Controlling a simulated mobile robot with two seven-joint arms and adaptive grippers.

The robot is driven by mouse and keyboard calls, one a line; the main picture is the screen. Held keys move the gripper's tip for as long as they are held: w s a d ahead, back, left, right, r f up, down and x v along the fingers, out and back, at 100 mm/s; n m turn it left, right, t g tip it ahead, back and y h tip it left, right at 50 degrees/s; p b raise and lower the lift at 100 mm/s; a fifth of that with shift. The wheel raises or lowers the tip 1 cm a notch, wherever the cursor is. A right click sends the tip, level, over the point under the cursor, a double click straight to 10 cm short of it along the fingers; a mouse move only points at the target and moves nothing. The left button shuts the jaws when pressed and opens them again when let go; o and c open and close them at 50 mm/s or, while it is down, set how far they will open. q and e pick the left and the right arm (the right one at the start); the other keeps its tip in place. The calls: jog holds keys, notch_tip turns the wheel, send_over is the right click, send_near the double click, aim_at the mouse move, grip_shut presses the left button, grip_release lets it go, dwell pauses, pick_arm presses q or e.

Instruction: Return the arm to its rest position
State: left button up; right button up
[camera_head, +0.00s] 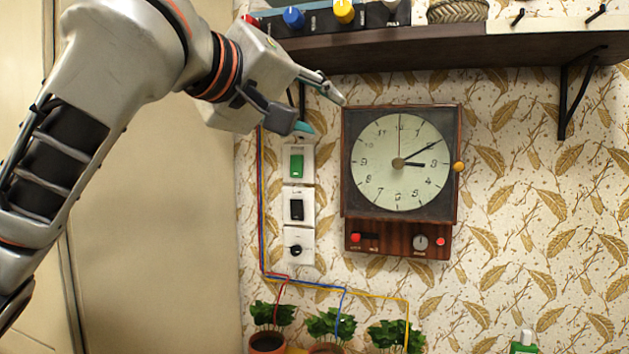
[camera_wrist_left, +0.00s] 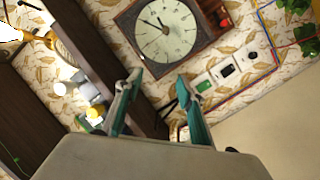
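My left arm comes in from the left in the head view, raised in front of the wall. Its gripper (camera_head: 322,110) is near the upper left corner of the wall clock (camera_head: 400,165), just under the shelf. In the left wrist view the two teal-tipped fingers of the left gripper (camera_wrist_left: 158,85) are apart, with nothing between them. The clock also shows beyond the fingertips in that view (camera_wrist_left: 166,32). My right gripper is not in either view.
A dark shelf (camera_head: 450,50) with coloured knobs and a woven basket (camera_head: 457,11) juts out above the clock. A column of switches (camera_head: 297,205) is on the wall below the gripper. Potted plants (camera_head: 328,325) stand at the bottom. A plain beige panel (camera_head: 160,230) is behind the arm.

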pick_arm(q)
jog(key=w+f+m+g, duration=0.1)
jog(key=w+f, duration=0.4)
jog(key=f, duration=0.6)
jog(key=w+f, duration=0.5)
jog(key=f, duration=0.6)
jog(key=a+f+y+p, duration=0.1)
jog(key=a+f, duration=0.2)
jog(key=f, duration=1)
jog(key=a+f+p, duration=0.1)
jog(key=a+f, duration=0.2)
jog(key=f, duration=1)
jog(key=s+a+f+m+y, duration=0.1)
jog(key=s+a+f, duration=0.2)
jog(key=s+f, duration=0.5)
jog(key=s+a+f+m+y, duration=0.1)
jog(key=s+a+f+y, duration=0.15)
jog(key=f, duration=0.95)
jog(key=s+a+f+m+g+y, duration=0.1)
jog(key=s+a+f, duration=0.3)
jog(key=s+f, duration=0.3)
jog(key=s+a+f+m+g+y, duration=0.1)
jog(key=s+a+f, duration=0.3)
jog(key=s, duration=1.2)
notch_tip(320, 180, down, 4)
jog(key=shift+s+a+r+m+p, duration=0.15)
jog(key=shift+a+m+p, duration=0.2)
jog(key=shift+m, duration=0.45)
